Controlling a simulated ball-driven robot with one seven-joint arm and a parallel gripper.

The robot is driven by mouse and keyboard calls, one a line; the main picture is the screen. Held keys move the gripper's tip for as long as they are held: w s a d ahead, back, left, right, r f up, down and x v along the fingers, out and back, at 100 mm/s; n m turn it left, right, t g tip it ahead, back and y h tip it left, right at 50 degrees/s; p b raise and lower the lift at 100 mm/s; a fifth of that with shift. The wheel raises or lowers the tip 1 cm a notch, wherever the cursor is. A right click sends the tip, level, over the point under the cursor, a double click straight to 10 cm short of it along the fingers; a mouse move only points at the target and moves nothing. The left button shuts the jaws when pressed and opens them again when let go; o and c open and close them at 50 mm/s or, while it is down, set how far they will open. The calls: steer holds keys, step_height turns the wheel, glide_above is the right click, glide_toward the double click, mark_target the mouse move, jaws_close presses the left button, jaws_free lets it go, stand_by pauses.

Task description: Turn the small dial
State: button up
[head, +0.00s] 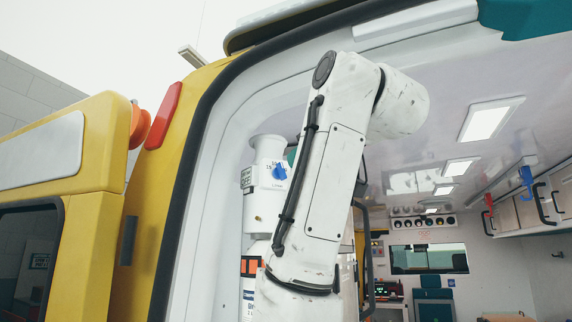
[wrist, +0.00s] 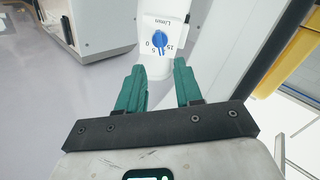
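The small dial (head: 279,172) is a blue knob on a white regulator body (head: 266,205) at the vehicle's rear opening, left of my arm in the head view. In the wrist view the blue dial (wrist: 159,40) sits on a white face with printed numbers, including 0, 5 and 15. My gripper (wrist: 159,67) has two teal fingers spread apart with nothing between them. The dial lies beyond the fingertips, roughly centred between them, and is not touched. In the head view my arm hides most of the gripper; only a little teal shows beside it.
The yellow door frame (head: 177,135) and open yellow door (head: 98,150) stand to the left. An orange-banded cylinder (head: 250,266) is below the regulator. Overhead cabinets (head: 550,200) line the vehicle's right side. The grey floor (wrist: 75,100) is open at left in the wrist view.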

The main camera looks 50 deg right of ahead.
mark_target(283, 170)
steer(key=p+x, duration=0.2)
steer(key=x, duration=0.7)
steer(key=shift+f, duration=0.1)
jaws_close()
